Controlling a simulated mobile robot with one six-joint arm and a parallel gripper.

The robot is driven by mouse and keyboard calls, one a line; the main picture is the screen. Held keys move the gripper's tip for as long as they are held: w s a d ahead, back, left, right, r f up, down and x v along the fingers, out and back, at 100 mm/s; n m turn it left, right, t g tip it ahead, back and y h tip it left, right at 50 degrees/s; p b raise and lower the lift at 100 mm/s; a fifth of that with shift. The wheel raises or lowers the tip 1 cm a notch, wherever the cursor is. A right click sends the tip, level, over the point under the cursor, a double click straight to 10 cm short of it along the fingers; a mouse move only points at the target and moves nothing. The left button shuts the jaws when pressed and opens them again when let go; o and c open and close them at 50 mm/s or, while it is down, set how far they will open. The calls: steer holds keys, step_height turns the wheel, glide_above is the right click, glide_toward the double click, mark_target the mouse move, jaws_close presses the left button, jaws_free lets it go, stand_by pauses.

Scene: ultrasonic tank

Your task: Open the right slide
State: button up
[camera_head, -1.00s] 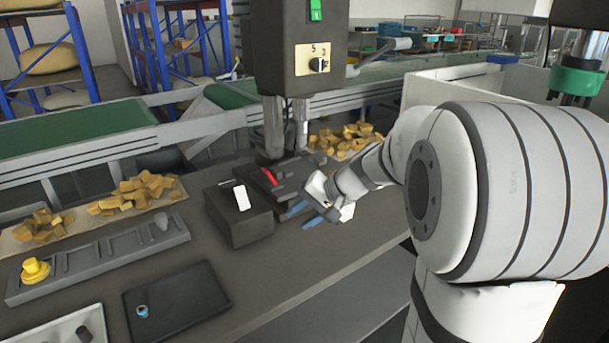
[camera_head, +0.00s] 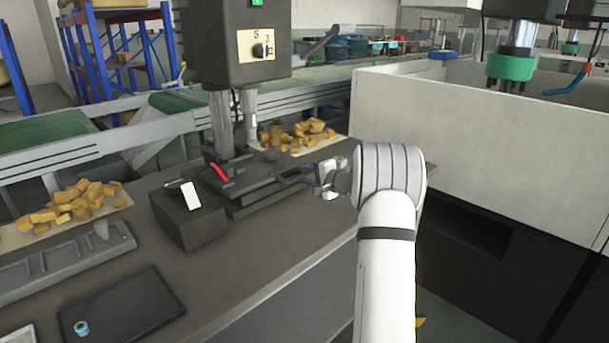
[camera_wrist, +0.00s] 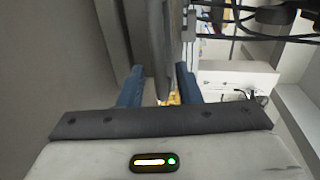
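My gripper (camera_head: 300,180) is beside the right side of the dark press-like machine (camera_head: 240,190) on the workbench, mostly end-on in the head view. In the wrist view my gripper (camera_wrist: 158,85) has its two blue fingers apart. A grey upright strip (camera_wrist: 163,50) shows between and beyond the fingers; I cannot tell whether they touch it. I cannot clearly make out a right slide or its handle in either view. A large white-walled box (camera_head: 450,125) stands to the right of my arm.
A black block with a white label (camera_head: 190,225) stands left of the machine. Yellow pieces (camera_head: 300,135) lie on a tray behind it. A dark flat tray (camera_head: 120,305) lies at front left. The bench front between block and arm is clear.

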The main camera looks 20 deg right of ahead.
steer(key=shift+x, duration=1.15)
jaws_close()
steer(key=shift+d, duration=0.1)
